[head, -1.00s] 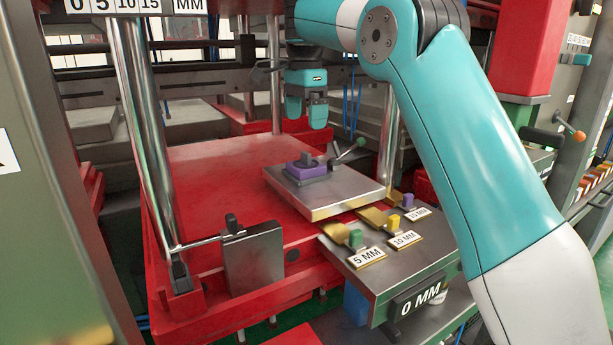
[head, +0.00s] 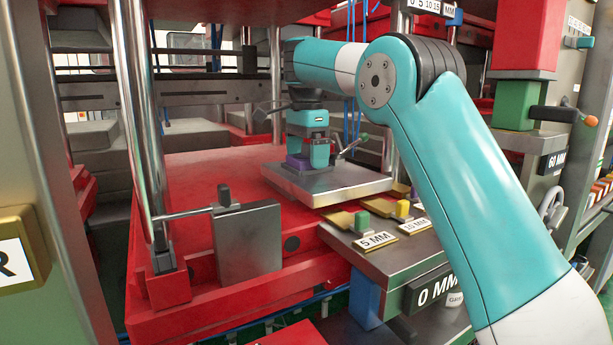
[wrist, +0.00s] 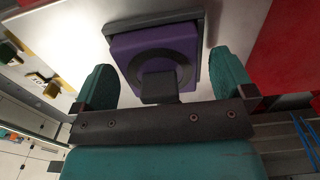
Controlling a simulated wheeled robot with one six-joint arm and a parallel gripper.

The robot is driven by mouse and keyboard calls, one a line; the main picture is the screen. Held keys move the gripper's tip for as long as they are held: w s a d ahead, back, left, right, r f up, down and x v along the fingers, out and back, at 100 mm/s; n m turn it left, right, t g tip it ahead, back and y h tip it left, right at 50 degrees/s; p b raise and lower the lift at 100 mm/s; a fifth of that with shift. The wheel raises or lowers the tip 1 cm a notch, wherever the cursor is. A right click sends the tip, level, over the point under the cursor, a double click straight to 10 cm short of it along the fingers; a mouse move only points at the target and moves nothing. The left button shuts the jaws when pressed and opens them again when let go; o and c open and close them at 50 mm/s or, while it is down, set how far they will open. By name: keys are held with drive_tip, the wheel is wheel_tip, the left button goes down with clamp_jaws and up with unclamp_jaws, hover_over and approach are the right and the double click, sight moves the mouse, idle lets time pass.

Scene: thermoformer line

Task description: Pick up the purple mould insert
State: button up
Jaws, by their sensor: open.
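The purple mould insert (wrist: 152,50) is a square block with a round dark ring and a dark upright knob (wrist: 159,87) on top. It sits on a metal plate on the red press bed. In the head view the insert (head: 295,162) is mostly hidden behind my gripper (head: 309,158). In the wrist view my gripper (wrist: 160,85) is open, with one teal finger on each side of the knob and the insert. Gaps show between the fingers and the insert, so they do not appear to touch it.
The metal plate (head: 335,188) lies on the red bed (head: 200,185), with a clamp lever (head: 352,143) near its right side. Coloured knobs on plates labelled 5 MM (head: 375,241) and 10 MM stand on a front shelf. A steel column (head: 140,130) rises at left.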

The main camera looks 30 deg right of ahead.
sight(306, 143)
drive_tip(key=shift+r, duration=0.1)
drive_tip(key=c, duration=1.1)
drive_tip(key=shift+o, duration=0.2)
drive_tip(key=shift+r, duration=0.1)
wheel_tip(306, 143, up, 3)
drive_tip(key=p, duration=0.3)
drive_tip(key=shift+r+p, duration=0.2)
drive_tip(key=shift+p, duration=0.2)
drive_tip(key=shift+s+f+b, duration=0.15)
drive_tip(key=shift+s+b, duration=0.15)
drive_tip(key=shift+b, duration=0.05)
drive_tip(key=s+b, duration=0.6)
drive_tip(key=s, duration=1.1)
drive_tip(key=shift+s+b, duration=0.25)
drive_tip(key=shift+b, duration=0.05)
